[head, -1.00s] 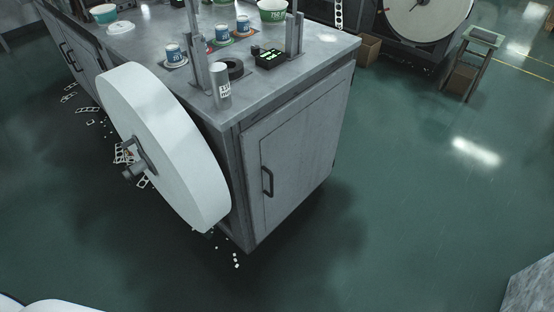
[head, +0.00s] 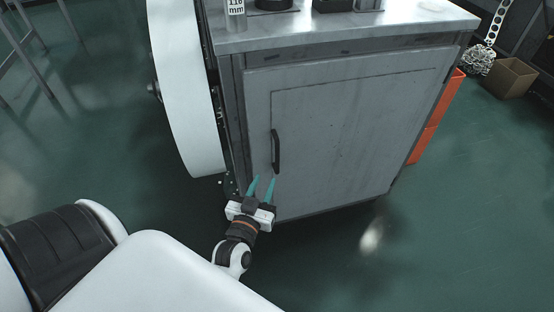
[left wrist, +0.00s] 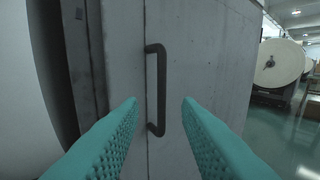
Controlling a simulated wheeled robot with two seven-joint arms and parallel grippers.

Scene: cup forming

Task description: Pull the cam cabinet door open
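The cam cabinet door (head: 345,130) is a grey metal panel on the end of the machine cabinet, and it looks shut. Its black vertical bar handle (head: 276,151) is near the door's left edge. My left gripper (head: 262,181) has teal fingers and points up at the handle from just below it in the head view. In the left wrist view the handle (left wrist: 155,90) stands between the two open, empty fingers (left wrist: 158,108), ahead of their tips. No contact with the handle shows. My right gripper is not in view.
A large white paper roll (head: 186,90) stands close on the left of the cabinet. An orange panel (head: 437,118) is at the cabinet's right side. A cardboard box (head: 510,77) is at the far right. The green floor in front of the door's right side is clear.

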